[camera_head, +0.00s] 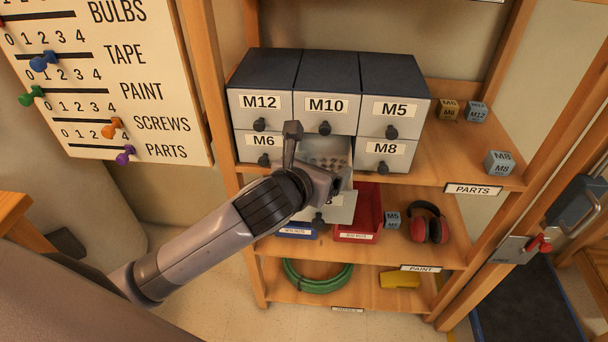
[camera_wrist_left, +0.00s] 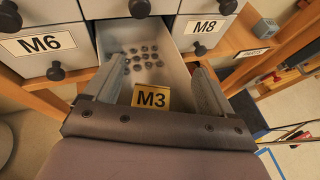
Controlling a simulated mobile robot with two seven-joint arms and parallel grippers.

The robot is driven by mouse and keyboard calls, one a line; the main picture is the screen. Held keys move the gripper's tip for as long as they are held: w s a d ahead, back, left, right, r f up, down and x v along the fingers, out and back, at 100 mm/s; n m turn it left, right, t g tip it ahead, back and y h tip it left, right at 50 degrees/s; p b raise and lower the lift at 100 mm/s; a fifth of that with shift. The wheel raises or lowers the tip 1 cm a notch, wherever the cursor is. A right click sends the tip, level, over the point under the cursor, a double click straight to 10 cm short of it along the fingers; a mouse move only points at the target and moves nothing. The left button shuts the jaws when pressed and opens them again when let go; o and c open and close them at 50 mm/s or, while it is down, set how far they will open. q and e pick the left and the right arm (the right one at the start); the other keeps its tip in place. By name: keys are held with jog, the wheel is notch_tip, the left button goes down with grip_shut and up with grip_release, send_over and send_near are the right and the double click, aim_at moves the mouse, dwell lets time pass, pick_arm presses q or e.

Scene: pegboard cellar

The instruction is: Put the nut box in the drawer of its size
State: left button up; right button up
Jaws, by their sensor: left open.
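A gold-coloured nut box marked M3 (camera_wrist_left: 151,97) shows in the left wrist view, at the near end of the pulled-out drawer (camera_wrist_left: 180,70). Small dark nuts lie on the drawer floor beyond it. My left gripper (camera_head: 314,165) is over this drawer. Its fingers (camera_wrist_left: 155,68) are spread, one on each side of the M3 box. In the head view my gripper hides the box. My right gripper is not in view.
Shut drawers M12 (camera_head: 262,102), M10 (camera_head: 326,105) and M5 (camera_head: 394,110) form the upper row. Small boxes (camera_head: 499,163) stand on the shelf to the right. A red bin (camera_head: 368,205) and red ear defenders (camera_head: 428,222) are on the shelf below. A pegboard sign (camera_head: 130,90) hangs at left.

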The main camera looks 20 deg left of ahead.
pick_arm(q)
jog(key=v, duration=1.2)
jog(key=shift+r, duration=0.35)
jog(key=s+a+f+n+g, duration=0.25)
jog(key=s+f+n, duration=0.4)
jog(key=n, duration=0.55)
jog(key=s+a+f+n+g+y, duration=0.1)
jog(key=s+a+f+n+g, duration=0.1)
jog(key=s+f+n+g, duration=0.65)
jog(key=s+a+f+n+t, duration=0.15)
jog(key=f+n, duration=0.35)
jog(key=n, duration=1)
jog(key=w+d+f+t+h, duration=0.1)
jog(key=w+d+f+t, duration=0.1)
jog(key=w+f+t, duration=0.3)
notch_tip(320, 180, down, 4)
jog(key=shift+w+r+t+h, duration=0.15)
jog(key=shift+t+h, duration=0.25)
jog(key=shift+t, duration=0.45)
jog(key=shift+w+m, duration=0.1)
jog(key=shift+m, duration=0.15)
